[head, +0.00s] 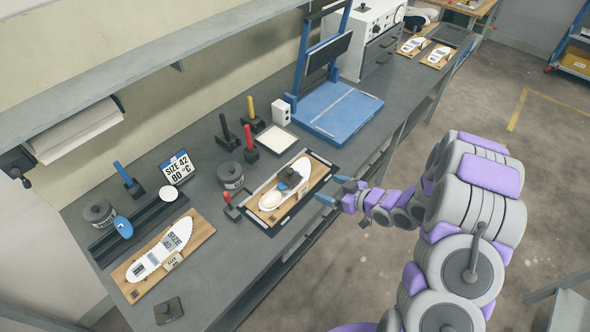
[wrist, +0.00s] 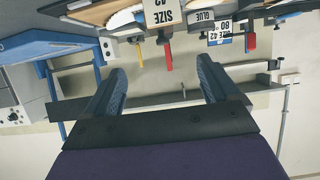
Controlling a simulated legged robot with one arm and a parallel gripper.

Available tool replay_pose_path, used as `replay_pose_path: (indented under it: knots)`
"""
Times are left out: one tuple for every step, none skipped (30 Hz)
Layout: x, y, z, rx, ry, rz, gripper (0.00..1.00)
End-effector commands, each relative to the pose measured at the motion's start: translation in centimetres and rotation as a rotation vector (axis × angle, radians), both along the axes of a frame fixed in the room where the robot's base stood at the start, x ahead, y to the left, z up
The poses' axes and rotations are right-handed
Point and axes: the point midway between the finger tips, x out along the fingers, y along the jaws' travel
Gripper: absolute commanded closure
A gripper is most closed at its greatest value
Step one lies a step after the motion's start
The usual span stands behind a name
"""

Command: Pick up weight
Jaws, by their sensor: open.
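A small dark block with a knob (head: 289,178), which looks like a weight, sits on the white insole (head: 271,200) on a wooden board in the dark-framed fixture. A second dark square block with a knob (head: 168,310) lies at the bench's near left corner; I cannot tell for sure which is the weight. My gripper (head: 334,190) is open and empty, just right of the fixture at the bench edge, its blue fingers pointing toward it. In the wrist view my gripper (wrist: 162,80) shows nothing between its fingers. Neither dark block shows clearly there.
Red-handled (head: 250,143) and yellow-handled (head: 252,112) tools stand behind the fixture. A dark can (head: 231,176) stands left of it. A blue press (head: 338,110) is farther back. Another insole board (head: 203,232) lies at left. A shelf (head: 130,50) overhangs the wall side.

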Motion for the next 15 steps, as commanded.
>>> replay_pose_path:
  knots:
    - [0.0,0.1,-0.1,0.011,-0.001,0.004,0.12]
    - [0.1,0.2,-0.2,0.015,-0.002,0.007,0.12]
    - [0.2,0.4,-0.3,0.017,-0.003,0.007,0.12]
    - [0.4,0.6,-0.4,0.018,-0.003,0.007,0.12]
    - [0.7,0.8,-0.6,0.018,-0.003,0.008,0.12]
    - [1.0,1.2,-0.8,0.018,-0.002,0.009,0.12]
    - [1.3,1.5,-1.1,0.017,-0.001,0.009,0.12]
    - [1.6,1.9,-1.3,0.016,0.0,0.008,0.12]
    - [2.0,2.3,-1.5,0.016,-0.001,0.007,0.12]
    - [2.2,2.6,-1.7,0.016,-0.001,0.007,0.12]
    - [2.5,3.0,-1.9,0.016,0.0,0.008,0.12]
    - [2.8,3.5,-2.2,0.015,0.0,0.008,0.12]
    - [3.1,3.8,-2.4,0.014,-0.001,0.009,0.12]
    - [3.5,4.2,-2.5,0.015,-0.002,0.008,0.12]
    - [3.8,4.6,-2.8,0.016,-0.002,0.007,0.12]
